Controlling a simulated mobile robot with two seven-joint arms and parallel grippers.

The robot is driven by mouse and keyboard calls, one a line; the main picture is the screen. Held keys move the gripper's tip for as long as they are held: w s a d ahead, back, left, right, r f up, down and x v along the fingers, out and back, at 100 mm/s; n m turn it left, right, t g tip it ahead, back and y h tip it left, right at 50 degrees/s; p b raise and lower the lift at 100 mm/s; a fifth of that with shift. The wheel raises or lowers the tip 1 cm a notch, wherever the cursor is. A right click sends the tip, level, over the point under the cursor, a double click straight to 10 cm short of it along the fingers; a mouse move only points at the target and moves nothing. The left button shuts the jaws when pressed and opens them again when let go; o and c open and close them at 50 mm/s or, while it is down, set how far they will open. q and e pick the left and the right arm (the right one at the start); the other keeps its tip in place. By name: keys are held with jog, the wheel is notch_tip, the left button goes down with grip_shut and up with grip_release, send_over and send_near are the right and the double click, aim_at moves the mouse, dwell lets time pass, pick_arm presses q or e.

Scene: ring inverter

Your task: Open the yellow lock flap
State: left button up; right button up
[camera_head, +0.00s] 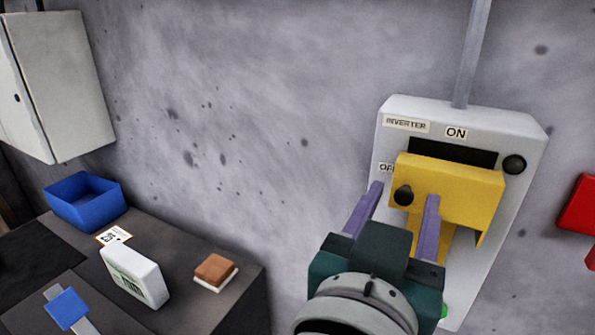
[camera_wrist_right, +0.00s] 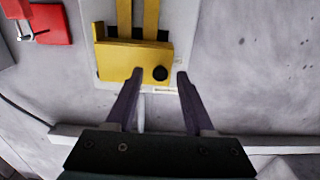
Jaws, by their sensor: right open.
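The yellow lock flap (camera_head: 462,187) sits on the front of the grey inverter box (camera_head: 512,128), below a dark slot. It also shows in the right wrist view (camera_wrist_right: 118,62). A round black knob (camera_head: 403,195) sits at the flap's left end in the head view and shows in the wrist view (camera_wrist_right: 160,73). My right gripper (camera_head: 404,192) is open, with its purple fingers pointing at the box. In both views the knob appears between the fingertips, with a gap on each side. I cannot tell how deep the fingers reach. My left gripper is out of view.
A second black knob (camera_head: 514,164) sits right of the slot. A grey conduit (camera_head: 472,50) rises from the box. A red object (camera_head: 579,206) is at the right edge. A dark bench (camera_head: 190,292) at left holds a blue bin (camera_head: 85,205) and small items.

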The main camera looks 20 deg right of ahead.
grip_shut()
dwell(1.4)
